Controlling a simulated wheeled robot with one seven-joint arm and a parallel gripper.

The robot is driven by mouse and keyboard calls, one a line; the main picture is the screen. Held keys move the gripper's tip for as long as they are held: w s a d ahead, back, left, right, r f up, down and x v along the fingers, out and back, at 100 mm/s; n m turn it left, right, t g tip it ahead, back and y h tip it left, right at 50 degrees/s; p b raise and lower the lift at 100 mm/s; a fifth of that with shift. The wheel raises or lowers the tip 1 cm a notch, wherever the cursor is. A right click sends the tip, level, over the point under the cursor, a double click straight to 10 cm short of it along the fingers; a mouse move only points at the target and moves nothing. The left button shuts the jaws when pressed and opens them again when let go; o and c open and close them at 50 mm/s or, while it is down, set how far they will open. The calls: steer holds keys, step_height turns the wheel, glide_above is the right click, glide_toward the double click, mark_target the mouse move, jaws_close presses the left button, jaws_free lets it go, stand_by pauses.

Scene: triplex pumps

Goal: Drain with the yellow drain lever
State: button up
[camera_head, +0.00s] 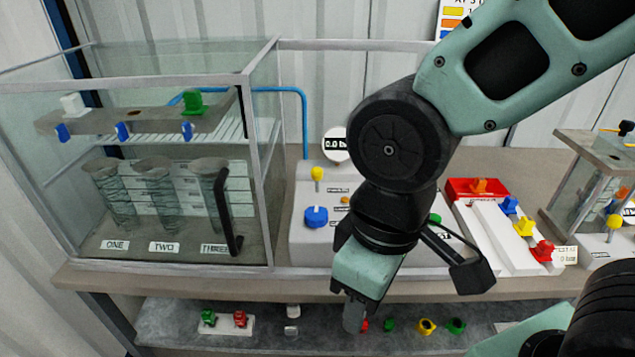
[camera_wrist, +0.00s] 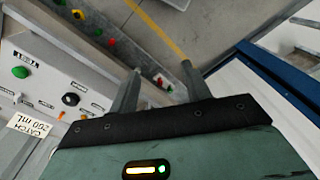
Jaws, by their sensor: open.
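Several yellow parts show in the head view, and I cannot tell for certain which is the drain lever. A yellow knob (camera_head: 318,173) stands on the grey console. A yellow lever (camera_head: 525,228) sits on the white panel, between a blue and a red one. Another yellow knob (camera_head: 615,221) is at the far right. My gripper (camera_head: 355,318) points down in front of the bench's front edge, left of the white panel and apart from these parts. In the wrist view my gripper (camera_wrist: 160,83) has its two fingers spread with nothing between them.
A glass tank (camera_head: 170,160) with three labelled vessels stands at left. My arm hides part of the grey console (camera_head: 310,245). A lower shelf (camera_head: 270,312) holds several small coloured parts. A second glass case (camera_head: 590,175) stands at right.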

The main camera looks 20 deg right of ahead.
steer(key=m+t+h+p, duration=0.3)
steer(key=m+t+p, duration=0.15)
steer(key=m, duration=0.95)
glide_toward(317, 170)
steer(key=p+x, duration=0.3)
steer(key=x, duration=0.9)
